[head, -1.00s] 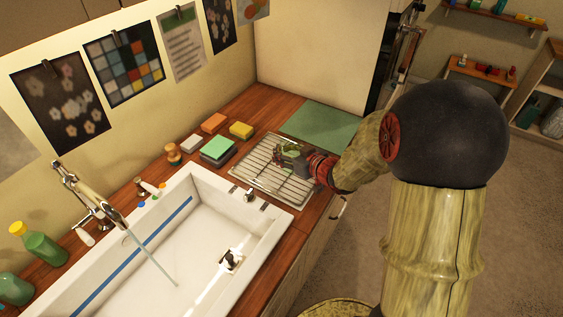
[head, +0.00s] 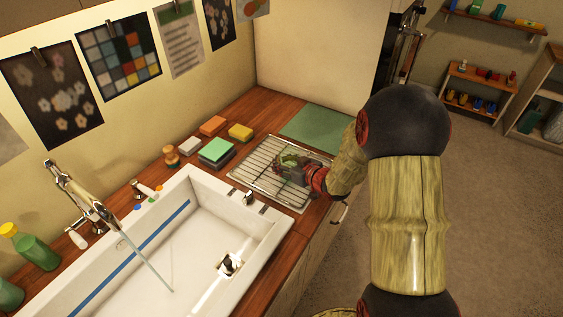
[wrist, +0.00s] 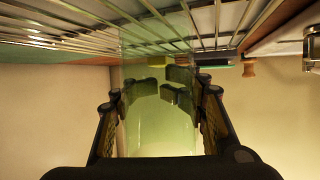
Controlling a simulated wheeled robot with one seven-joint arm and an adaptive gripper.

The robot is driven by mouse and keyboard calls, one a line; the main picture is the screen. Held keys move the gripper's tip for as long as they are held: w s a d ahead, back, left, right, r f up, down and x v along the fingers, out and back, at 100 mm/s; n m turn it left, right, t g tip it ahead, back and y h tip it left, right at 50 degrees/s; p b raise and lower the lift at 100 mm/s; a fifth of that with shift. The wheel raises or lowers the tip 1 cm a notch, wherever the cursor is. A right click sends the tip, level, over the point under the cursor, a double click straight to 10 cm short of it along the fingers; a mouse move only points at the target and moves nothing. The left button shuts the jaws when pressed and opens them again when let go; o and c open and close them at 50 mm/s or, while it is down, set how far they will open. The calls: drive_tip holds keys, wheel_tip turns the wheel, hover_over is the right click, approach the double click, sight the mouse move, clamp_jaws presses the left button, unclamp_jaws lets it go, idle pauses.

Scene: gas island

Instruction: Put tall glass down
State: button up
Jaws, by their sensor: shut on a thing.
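The tall glass (wrist: 160,125) is clear and green-tinted. In the wrist view it stands between the two fingers of my gripper (wrist: 170,100), which is shut on it. The glass reaches up to the bars of the metal drying rack (wrist: 225,25) in that view; I cannot tell whether it touches them. In the head view my gripper (head: 292,165) is over the right part of the rack (head: 262,172), and the glass is mostly hidden by the gripper and hard to make out.
The sink (head: 190,235) with running water lies left of the rack. Several sponges, one of them green (head: 216,149), lie behind it. A green mat (head: 318,127) lies beyond the rack. The left part of the rack is bare.

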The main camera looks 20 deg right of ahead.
drive_tip(key=shift+f, duration=0.2)
drive_tip(key=o, duration=1.6)
drive_tip(key=shift+c, duration=0.2)
